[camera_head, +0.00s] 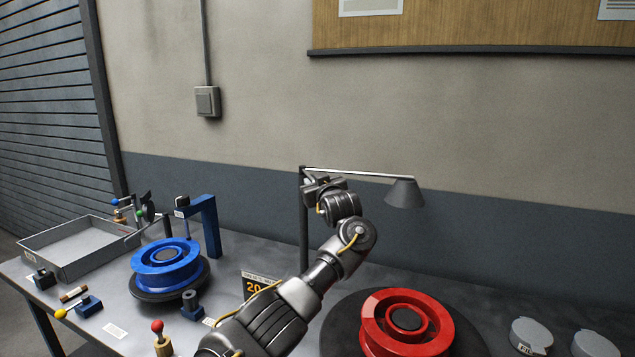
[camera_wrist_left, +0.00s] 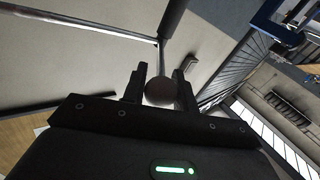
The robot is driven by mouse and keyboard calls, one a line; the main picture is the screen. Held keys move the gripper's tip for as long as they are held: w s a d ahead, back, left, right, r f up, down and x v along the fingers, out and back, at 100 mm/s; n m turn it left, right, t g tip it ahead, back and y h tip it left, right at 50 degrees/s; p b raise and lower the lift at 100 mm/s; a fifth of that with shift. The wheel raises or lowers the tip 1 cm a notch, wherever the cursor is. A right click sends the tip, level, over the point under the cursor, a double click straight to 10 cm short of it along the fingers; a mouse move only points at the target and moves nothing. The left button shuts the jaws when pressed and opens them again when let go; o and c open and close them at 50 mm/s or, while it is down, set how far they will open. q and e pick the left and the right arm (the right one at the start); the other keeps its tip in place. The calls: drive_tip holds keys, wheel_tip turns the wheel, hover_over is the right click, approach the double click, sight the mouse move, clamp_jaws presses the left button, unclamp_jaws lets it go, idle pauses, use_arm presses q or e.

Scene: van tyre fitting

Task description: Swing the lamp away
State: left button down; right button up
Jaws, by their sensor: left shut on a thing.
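The lamp stands at the back of the bench. My left gripper (camera_head: 320,184) is at the top of the post, just under the arm. In the left wrist view its two fingers (camera_wrist_left: 159,88) are shut on a round dark knob (camera_wrist_left: 159,92) of the lamp. The lamp's arm (camera_wrist_left: 80,22) also shows there. My right gripper is in neither view.
A red wheel (camera_head: 370,327) lies on a dark turntable, below and in front of the shade. A blue wheel (camera_head: 150,279), a blue bracket (camera_head: 211,225) and a grey tray (camera_head: 63,271) stand on the left. Two round grey tins (camera_head: 531,333) stand at the right.

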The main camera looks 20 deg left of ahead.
use_arm(q)
drive_tip(key=shift+d+r, duration=0.1)
drive_tip(key=shift+r, duration=0.05)
drive_tip(key=c, duration=1.4)
unclamp_jaws()
drive_tip(key=o, duration=0.3)
drive_tip(key=shift+w, duration=0.2)
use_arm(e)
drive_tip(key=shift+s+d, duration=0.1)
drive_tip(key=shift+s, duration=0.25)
use_arm(q)
drive_tip(key=shift+s+d+f, duration=0.2)
drive_tip(key=shift+s, duration=0.25)
drive_tip(key=b+v, duration=0.2)
drive_tip(key=v, duration=0.8)
drive_tip(key=shift+b, duration=0.35)
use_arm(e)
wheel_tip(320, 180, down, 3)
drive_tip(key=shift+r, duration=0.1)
